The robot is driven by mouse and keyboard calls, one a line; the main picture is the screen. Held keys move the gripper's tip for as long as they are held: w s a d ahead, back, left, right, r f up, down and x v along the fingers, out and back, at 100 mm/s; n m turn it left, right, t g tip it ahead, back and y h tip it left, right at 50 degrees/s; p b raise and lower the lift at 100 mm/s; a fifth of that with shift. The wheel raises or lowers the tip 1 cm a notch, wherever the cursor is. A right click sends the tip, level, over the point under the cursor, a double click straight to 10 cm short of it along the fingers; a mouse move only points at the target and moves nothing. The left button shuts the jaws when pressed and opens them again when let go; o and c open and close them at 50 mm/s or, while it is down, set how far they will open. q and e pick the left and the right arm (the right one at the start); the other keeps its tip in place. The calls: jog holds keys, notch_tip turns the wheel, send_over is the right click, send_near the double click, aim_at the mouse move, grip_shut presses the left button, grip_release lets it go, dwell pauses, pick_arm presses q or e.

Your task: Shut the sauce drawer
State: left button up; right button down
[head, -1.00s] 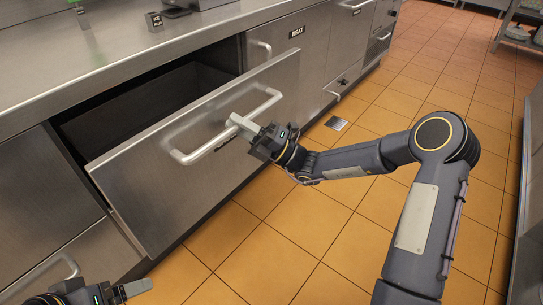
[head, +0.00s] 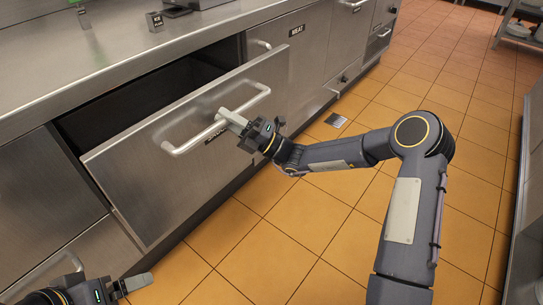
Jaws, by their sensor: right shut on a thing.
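The open drawer (head: 140,176) has a steel front with a long bar handle (head: 190,143). It stands pulled out from the counter, and its dark inside shows behind the front. The label under the handle is mostly hidden and I cannot read it. My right gripper (head: 228,120) is shut on the handle bar, right of its middle. My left gripper (head: 135,284) is low at the bottom left, in front of the lower cabinet and apart from the drawer. I cannot tell whether its fingers are open or shut.
A steel counter top (head: 120,75) runs above the drawer. A front labelled MEAT (head: 297,31) stands shut to its right. A lower drawer handle (head: 45,275) is near my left gripper. The tiled floor (head: 290,235) is clear, with another steel unit at the right edge.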

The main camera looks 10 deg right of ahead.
aim_at(212, 111)
jog(key=shift+w+a, duration=0.25)
jog(key=shift+w, duration=0.05)
jog(key=shift+w+a+p, duration=0.3)
jog(key=shift+w+a, duration=0.3)
jog(key=shift+w, duration=0.2)
jog(key=shift+w+a+p, duration=0.25)
jog(key=shift+w+a, duration=0.35)
jog(key=shift+w, duration=0.2)
jog(key=shift+w+a, duration=0.3)
jog(key=shift+w, duration=0.05)
jog(key=shift+w+a, duration=0.95)
jog(key=shift+w, duration=0.25)
